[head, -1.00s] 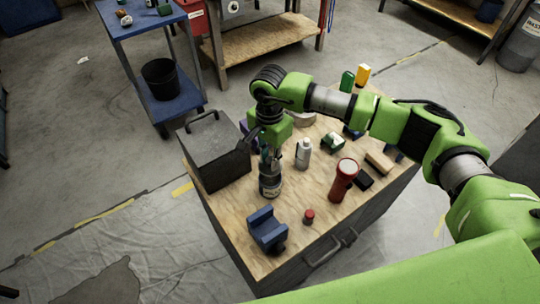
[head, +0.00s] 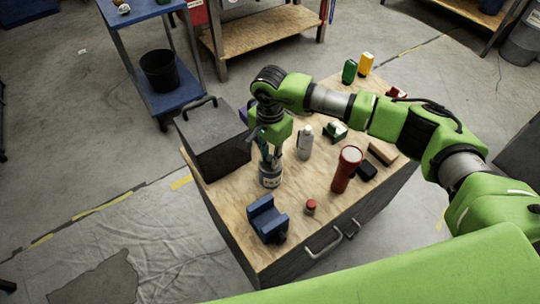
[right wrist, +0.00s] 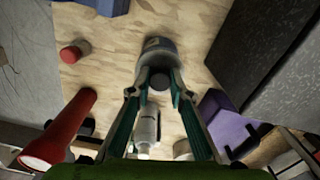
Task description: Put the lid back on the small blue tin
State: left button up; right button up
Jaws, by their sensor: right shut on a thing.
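The small tin (head: 270,178) stands upright on the wooden top of the cabinet, grey-blue with a pale label. It also shows in the right wrist view (right wrist: 158,48). My right gripper (head: 270,155) points down directly over it. In the right wrist view its two fingers (right wrist: 160,84) are shut on the dark round knob of the lid (right wrist: 160,79), which lines up with the tin's top. The fingers and knob hide the joint, so I cannot tell whether the lid is fully seated. My left gripper is not in view.
A dark metal box (head: 215,140) stands left of the tin. A blue vise-like block (head: 267,219) and a small red-topped jar (head: 310,207) are in front. A red flashlight (head: 346,168) and a white bottle (head: 305,141) are at right. Bare wood lies between them.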

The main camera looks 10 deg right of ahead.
jog(key=b, duration=0.3)
jog(key=shift+f, duration=0.15)
dwell(3.0)
jog(key=o, duration=0.9)
jog(key=shift+o, duration=0.2)
jog(key=o, duration=0.5)
jog(key=shift+c, duration=0.2)
jog(key=shift+r+p, duration=1.45)
jog(key=shift+r, duration=2.05)
